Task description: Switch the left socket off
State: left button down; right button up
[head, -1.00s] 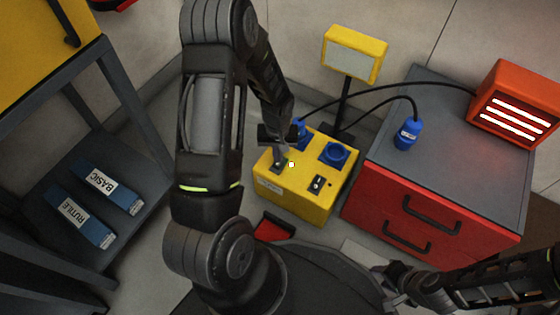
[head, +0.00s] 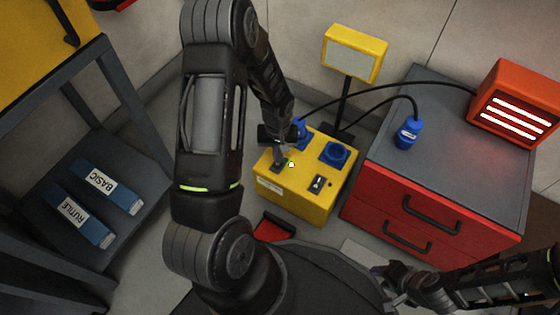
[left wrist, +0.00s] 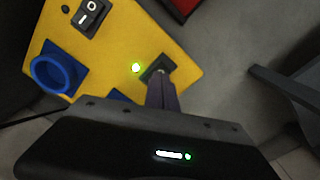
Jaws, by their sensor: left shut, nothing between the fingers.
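A yellow socket box (head: 292,198) stands on the floor. Its left socket (head: 303,139) has a blue plug in it, partly hidden by my left arm. The left switch (head: 281,165) is mostly covered by my left gripper (head: 279,160), whose shut, empty fingers point down at it and seem to touch it. In the left wrist view the fingers (left wrist: 160,80) sit over the dark switch plate (left wrist: 158,68), so the rocker's position is hidden. The lamp (left wrist: 136,68) beside it glows green. My right gripper (head: 395,275) is at the lower right; its jaws are unclear.
The right socket (head: 336,153) is empty, with its own switch (head: 317,183). A red cabinet (head: 425,212) to the right carries a glowing orange heater (head: 515,100) and a loose blue plug (head: 408,134).

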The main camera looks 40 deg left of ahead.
pick_arm(q)
jog(key=shift+f+b, duration=0.9)
jog(key=shift+f, duration=0.3)
dwell(0.4)
jog(key=shift+r, duration=0.1)
notch_tip(320, 180, up, 7)
jog(key=p, duration=0.5)
jog(key=shift+p, duration=0.35)
dwell(0.4)
